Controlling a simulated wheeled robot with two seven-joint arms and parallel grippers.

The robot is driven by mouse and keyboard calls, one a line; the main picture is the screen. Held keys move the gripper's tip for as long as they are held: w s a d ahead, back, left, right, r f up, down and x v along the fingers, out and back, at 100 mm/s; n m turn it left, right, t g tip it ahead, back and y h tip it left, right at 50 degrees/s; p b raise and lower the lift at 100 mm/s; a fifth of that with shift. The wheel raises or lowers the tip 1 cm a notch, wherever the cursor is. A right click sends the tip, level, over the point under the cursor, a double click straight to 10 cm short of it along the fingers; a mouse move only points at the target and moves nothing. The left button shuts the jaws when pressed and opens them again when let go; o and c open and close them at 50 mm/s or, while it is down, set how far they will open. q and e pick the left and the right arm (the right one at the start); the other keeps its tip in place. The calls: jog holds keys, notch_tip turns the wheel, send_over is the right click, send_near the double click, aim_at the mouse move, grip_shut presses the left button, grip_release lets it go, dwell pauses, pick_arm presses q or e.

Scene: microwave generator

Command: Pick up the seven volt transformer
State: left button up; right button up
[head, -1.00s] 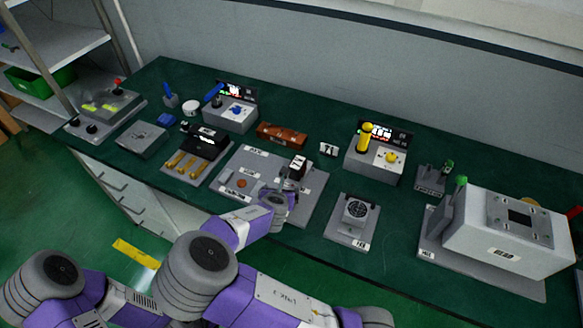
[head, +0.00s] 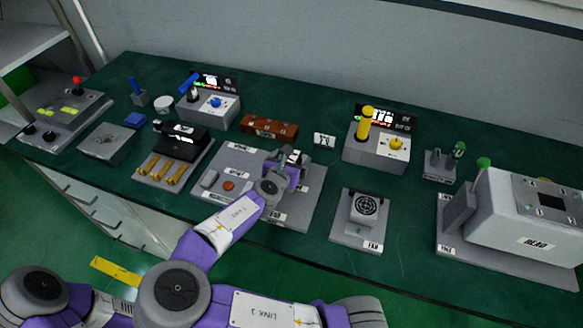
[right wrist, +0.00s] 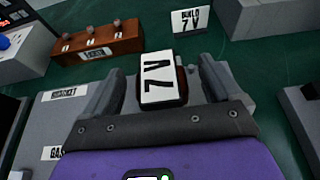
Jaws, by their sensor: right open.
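In the head view the transformer (head: 290,158) stands on the grey board (head: 240,160), partly hidden by my gripper. My right gripper (head: 291,168) is open at the block. In the right wrist view its two dark fingers (right wrist: 163,82) stand on either side of the block, with gaps visible at both sides. My left gripper is not in view.
A card reading BUILD 7V (head: 324,140) stands behind the board. A brown terminal block (head: 269,128) is behind left. A fan unit (head: 364,208) stands to the right, and a black unit with brass bars (head: 181,140) to the left.

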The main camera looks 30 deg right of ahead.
jog(key=shift+w+d+f, duration=0.15)
jog(key=shift+w+d, duration=0.15)
grip_shut()
dwell(0.4)
